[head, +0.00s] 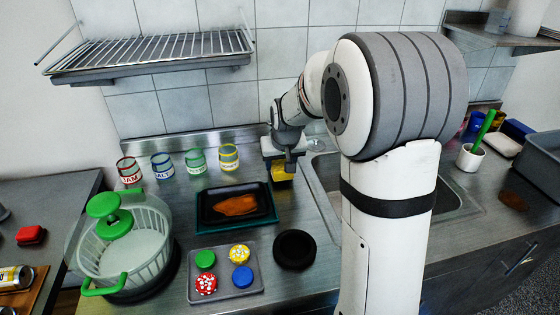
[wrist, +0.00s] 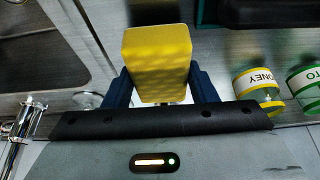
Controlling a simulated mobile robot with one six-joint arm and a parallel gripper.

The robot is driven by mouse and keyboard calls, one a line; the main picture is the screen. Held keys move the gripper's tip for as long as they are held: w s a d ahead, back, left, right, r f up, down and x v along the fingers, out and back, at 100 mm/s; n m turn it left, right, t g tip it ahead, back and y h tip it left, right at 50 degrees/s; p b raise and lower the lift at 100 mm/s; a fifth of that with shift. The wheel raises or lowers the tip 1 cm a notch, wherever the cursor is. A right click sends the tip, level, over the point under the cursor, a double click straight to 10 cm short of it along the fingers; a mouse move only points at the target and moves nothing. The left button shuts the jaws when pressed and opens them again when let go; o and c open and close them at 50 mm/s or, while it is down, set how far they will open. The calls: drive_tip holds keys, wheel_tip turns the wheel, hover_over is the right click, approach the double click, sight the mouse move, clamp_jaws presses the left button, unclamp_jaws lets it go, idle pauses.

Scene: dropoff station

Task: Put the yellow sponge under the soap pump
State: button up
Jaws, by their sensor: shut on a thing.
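The yellow sponge (head: 283,174) is between the fingers of my gripper (head: 284,163), beside the left edge of the sink. In the wrist view the sponge (wrist: 157,55) is a yellow block, and the dark blue fingers of my gripper (wrist: 158,92) are shut on its two sides. It appears held above the steel counter; the exact height is hard to tell. I cannot make out a soap pump in either view; my arm hides part of the sink area in the head view.
Several labelled jars (head: 196,161) stand along the back wall. A dark tray (head: 238,205) with an orange piece lies left of my gripper. The sink (head: 325,180) is to the right; a chrome tap (wrist: 27,118) shows in the wrist view. A dish rack (head: 150,60) hangs above.

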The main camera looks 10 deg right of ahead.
drive_tip(key=o, duration=1)
drive_tip(key=shift+r+p, duration=0.25)
drive_tip(key=shift+p, duration=0.1)
drive_tip(key=v, duration=1.2)
drive_tip(key=s+f, duration=0.2)
drive_tip(key=s, duration=0.6)
drive_tip(key=s+f+g, duration=0.1)
drive_tip(key=s+f, duration=0.1)
drive_tip(key=s, duration=0.6)
drive_tip(key=s+f+g, duration=0.1)
drive_tip(key=s+f, duration=0.1)
drive_tip(key=s, duration=0.6)
drive_tip(key=shift+f+p, duration=0.1)
drive_tip(key=shift+p, duration=0.2)
drive_tip(key=shift+p+v, duration=0.7)
drive_tip(key=shift+v, duration=0.15)
